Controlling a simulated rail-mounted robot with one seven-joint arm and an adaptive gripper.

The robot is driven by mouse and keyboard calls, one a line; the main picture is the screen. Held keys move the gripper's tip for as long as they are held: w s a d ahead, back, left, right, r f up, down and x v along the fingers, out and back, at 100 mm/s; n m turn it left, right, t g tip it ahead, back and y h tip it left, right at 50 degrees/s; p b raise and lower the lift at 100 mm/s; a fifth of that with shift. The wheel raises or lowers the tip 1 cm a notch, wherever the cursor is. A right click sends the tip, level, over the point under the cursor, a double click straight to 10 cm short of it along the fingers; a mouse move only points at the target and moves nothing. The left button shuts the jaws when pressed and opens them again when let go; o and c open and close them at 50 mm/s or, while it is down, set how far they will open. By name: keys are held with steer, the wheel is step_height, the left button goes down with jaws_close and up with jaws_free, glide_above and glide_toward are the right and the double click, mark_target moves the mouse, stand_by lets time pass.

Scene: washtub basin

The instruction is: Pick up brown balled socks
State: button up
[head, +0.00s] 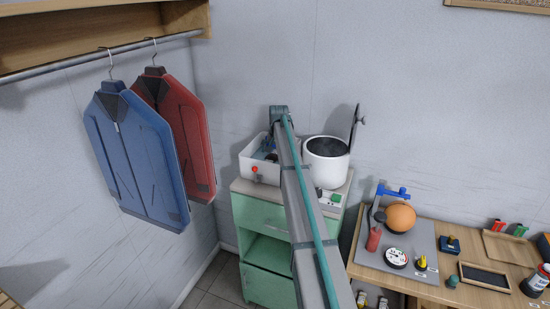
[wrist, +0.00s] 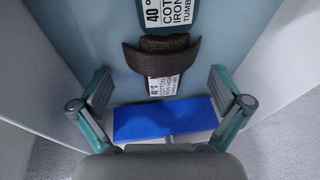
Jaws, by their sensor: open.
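The brown balled socks (wrist: 161,56) show in the wrist view as a dark brown roll, with a white care label below it. They lie on the pale blue floor of the white basin (wrist: 50,50). My gripper (wrist: 161,90) is open, its two fingers spread to the left and right, with the socks ahead of and between them. I see no contact between fingers and socks. In the head view the white basin (head: 247,166) stands on a green cabinet, and my arm partly covers it. I cannot make out the socks there.
A teal item with a white label (wrist: 174,15) lies just beyond the socks. The basin walls rise close on both sides. A round white pot (head: 326,168) with a raised lid stands right of the basin.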

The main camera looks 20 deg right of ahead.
mark_target(275, 154)
steer(key=p+x, duration=0.1)
steer(key=x, duration=0.2)
steer(key=shift+f, duration=0.1)
steer(key=shift+c, duration=0.3)
steer(key=c, duration=1.2)
